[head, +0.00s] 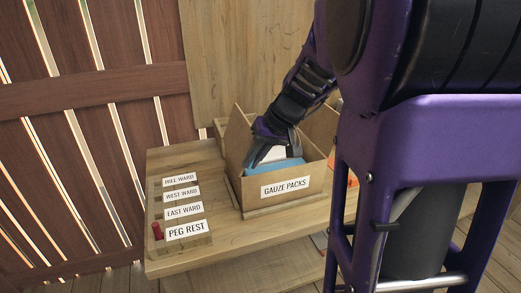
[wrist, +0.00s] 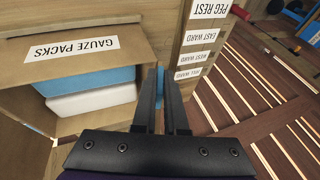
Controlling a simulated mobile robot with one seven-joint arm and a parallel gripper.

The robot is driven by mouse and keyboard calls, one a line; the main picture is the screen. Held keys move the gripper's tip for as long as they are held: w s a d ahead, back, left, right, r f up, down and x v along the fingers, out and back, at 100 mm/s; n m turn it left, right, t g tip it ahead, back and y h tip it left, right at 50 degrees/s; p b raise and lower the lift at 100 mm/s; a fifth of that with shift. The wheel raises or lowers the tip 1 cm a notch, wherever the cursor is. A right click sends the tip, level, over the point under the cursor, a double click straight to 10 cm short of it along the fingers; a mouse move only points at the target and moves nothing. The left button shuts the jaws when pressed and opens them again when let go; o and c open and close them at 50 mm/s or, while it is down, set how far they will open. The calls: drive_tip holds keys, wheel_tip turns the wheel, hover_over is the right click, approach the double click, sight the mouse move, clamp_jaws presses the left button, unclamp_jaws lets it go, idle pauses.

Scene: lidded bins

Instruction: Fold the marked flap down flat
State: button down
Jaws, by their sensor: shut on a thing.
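An open tan box labelled "GAUZE PACKS" (head: 322,181) stands on the wooden bench; its front with the label also shows in the wrist view (wrist: 70,66). A tan flap (head: 238,137) stands up at the box's left side. My gripper (head: 252,165) reaches down over that side. In the wrist view its two black fingers (wrist: 161,78) are close together, with a narrow blue strip between them. They seem to be shut on the flap, but the grasp is partly hidden. A blue pack (head: 280,167) and a white pack (wrist: 92,99) lie inside the box.
Left of the box is a rack labelled "PEG REST" (head: 187,230), "EAST WARD", "WEST WARD" and a fourth ward, with a red peg (head: 157,231). A slatted wooden fence (head: 95,110) stands behind. My arm hides the bench's right side, where something orange shows.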

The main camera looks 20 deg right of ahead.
drive_tip(key=shift+d+f+y, duration=0.15)
drive_tip(key=shift+d+y, duration=0.4)
drive_tip(key=shift+y, duration=0.25)
drive_tip(key=shift+d+f+m+y, duration=0.3)
drive_tip(key=shift+d+y, duration=0.15)
drive_tip(key=shift+y, duration=0.25)
drive_tip(key=c, duration=0.9)
unclamp_jaws()
drive_tip(key=shift+s+d+r+p, duration=0.2)
drive_tip(key=shift+s+r+p, duration=0.15)
drive_tip(key=shift+s+r, duration=0.5)
drive_tip(key=shift+s+d+r+p, duration=0.15)
drive_tip(key=shift+s+r+p, duration=0.25)
drive_tip(key=shift+s+r, duration=0.45)
drive_tip(key=shift+s+d+r+p, duration=0.2)
drive_tip(key=shift+s+r+p, duration=0.3)
drive_tip(key=shift+r, duration=0.6)
drive_tip(key=shift+s, duration=0.1)
